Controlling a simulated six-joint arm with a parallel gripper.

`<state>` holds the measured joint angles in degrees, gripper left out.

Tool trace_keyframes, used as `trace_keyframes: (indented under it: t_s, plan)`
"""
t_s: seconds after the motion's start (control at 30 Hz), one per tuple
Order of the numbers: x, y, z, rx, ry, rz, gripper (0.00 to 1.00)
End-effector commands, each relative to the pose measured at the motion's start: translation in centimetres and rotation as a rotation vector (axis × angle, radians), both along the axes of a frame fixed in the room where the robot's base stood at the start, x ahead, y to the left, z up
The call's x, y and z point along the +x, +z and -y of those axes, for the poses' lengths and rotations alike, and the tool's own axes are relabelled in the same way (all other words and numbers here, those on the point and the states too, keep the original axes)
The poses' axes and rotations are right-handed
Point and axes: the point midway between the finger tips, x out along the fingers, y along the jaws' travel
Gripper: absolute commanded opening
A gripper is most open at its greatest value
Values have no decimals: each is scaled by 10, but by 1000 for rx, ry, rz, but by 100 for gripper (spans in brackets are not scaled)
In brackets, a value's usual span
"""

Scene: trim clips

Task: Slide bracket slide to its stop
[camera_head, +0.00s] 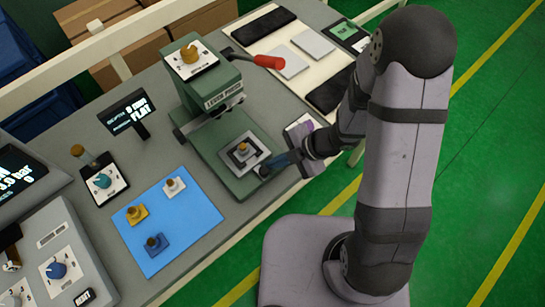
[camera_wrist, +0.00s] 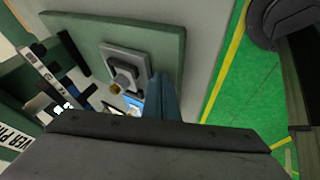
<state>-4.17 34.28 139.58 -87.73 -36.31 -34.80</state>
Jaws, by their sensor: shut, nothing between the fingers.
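The bracket slide appears to be the light plate with a dark bracket and a small brass-tipped knob (camera_head: 243,150) on the base of the green lever press (camera_head: 222,98). In the wrist view, the grey block with its knob (camera_wrist: 122,72) sits on the green base plate. My gripper (camera_head: 268,169) is shut and empty, its blue fingers low at the right front edge of the plate. The fingers also show in the wrist view (camera_wrist: 160,92), just right of the block. I cannot tell whether they touch it. The wrist body hides the lower part of that view.
A blue mat (camera_head: 185,235) with several small knobbed parts lies left of the press. A red-handled lever (camera_head: 268,62) sticks out from the press. A small display (camera_head: 128,110) stands to the left. A pale mat (camera_head: 300,50) with grey and black pads lies behind.

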Motion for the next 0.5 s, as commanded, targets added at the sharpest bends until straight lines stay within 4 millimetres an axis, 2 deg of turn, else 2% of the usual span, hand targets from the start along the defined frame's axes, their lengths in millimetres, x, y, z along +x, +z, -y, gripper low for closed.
trace_keyframes:
  t_s: [0.2,0.5]
  plan:
    - [8,0,-8,-1,0,-1,0]
    - [9,0,-9,0,-1,-1,0]
